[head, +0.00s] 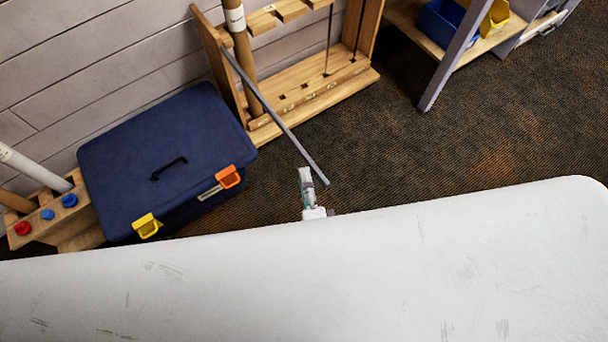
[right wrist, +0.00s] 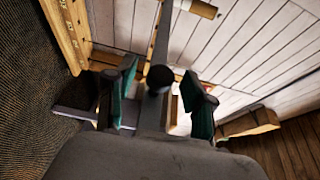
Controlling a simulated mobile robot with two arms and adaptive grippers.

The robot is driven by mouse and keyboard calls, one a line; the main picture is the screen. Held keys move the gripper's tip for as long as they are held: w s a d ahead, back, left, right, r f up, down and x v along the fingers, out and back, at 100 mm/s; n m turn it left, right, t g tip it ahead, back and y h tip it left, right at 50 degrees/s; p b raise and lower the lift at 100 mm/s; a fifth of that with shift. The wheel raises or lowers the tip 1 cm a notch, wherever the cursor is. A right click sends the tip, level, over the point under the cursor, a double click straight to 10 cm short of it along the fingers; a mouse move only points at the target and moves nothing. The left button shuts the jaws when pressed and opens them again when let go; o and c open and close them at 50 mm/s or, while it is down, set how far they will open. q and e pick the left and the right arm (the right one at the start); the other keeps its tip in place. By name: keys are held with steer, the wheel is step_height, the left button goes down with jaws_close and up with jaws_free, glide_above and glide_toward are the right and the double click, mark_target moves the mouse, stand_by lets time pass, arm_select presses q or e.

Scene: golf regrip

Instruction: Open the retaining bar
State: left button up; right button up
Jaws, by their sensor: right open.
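The grey retaining bar (head: 275,117) is swung out at an angle from the left post of the wooden club rack (head: 333,88). Its free end hangs in front of the rack, over the carpet. My right gripper (head: 306,176) is beside that free end in the head view. In the right wrist view, my right gripper (right wrist: 160,90) has its green-padded fingers apart, with the bar (right wrist: 163,40) running between them and a dark round knob in the gap. I cannot tell whether a finger touches the bar. My left gripper is not in view.
A blue case (head: 150,150) with orange and yellow latches stands left of the rack. A wooden holder (head: 75,230) with red and blue knobs is farther left. A shelf with blue and yellow bins (head: 440,25) is at upper right. The carpet right of the bar is clear.

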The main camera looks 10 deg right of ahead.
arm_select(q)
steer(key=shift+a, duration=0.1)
arm_select(e)
steer(key=s, duration=1)
steer(key=shift+s+d, duration=0.2)
steer(key=shift+s, duration=0.15)
